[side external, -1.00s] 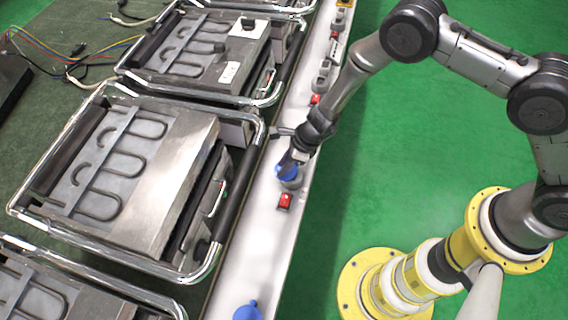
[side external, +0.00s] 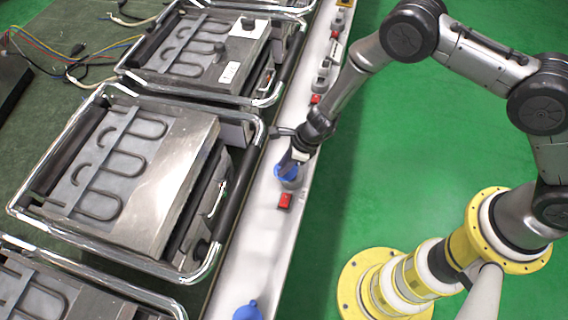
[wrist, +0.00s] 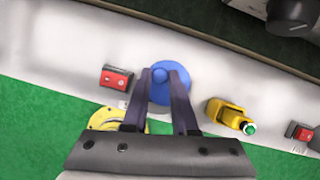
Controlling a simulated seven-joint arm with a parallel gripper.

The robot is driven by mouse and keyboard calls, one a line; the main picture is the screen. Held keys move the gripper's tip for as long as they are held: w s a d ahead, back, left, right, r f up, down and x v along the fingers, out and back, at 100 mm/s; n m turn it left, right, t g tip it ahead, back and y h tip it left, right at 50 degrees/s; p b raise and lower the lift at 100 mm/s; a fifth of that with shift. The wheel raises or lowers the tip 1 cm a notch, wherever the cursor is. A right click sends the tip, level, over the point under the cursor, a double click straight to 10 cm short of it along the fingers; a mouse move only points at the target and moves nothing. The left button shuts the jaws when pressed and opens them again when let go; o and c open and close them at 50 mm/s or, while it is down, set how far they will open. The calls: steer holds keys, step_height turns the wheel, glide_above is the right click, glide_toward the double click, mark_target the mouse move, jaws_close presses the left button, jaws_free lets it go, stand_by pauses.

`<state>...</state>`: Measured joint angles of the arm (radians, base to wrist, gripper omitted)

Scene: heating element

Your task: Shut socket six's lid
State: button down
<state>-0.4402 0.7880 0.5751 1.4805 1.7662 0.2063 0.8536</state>
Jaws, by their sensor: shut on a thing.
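A blue socket lid (side external: 287,171) sits on a grey socket on the white rail, beside the middle heating unit. In the wrist view the round blue lid (wrist: 165,84) lies between my two dark fingers. My gripper (side external: 288,165) comes down onto it from the upper right. In the wrist view my gripper (wrist: 163,75) is shut on the small knob of the lid. The lid looks lowered over the socket, but I cannot tell whether it is fully seated. No socket number is readable.
A red switch (side external: 285,201) is on the white rail (side external: 262,240) just below the socket. Another blue lid (side external: 247,311) is at the bottom edge. A yellow device with a green button (wrist: 232,115) stands right of the lid. Heating units with chrome frames (side external: 130,180) line the left.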

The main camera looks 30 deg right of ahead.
mark_target(287, 181)
stand_by(0.3)
steer(key=n, duration=0.2)
steer(key=s+d+n+g, duration=0.1)
steer(key=shift+s+n+y, duration=0.25)
steer(key=shift+n+y, duration=0.15)
steer(key=shift+s+d+n+g, duration=0.2)
steer(key=shift+n+g, duration=0.15)
steer(key=shift+n, duration=0.35)
steer(key=shift+s+d+n+g, duration=0.2)
steer(key=shift+n+g, duration=0.15)
steer(key=shift+n, duration=0.35)
steer(key=c, duration=0.7)
jaws_free()
steer(key=shift+s, duration=0.1)
steer(key=shift+r, duration=0.1)
steer(key=v, duration=1.3)
steer(key=shift+d+r, duration=0.2)
steer(key=shift+r, duration=0.1)
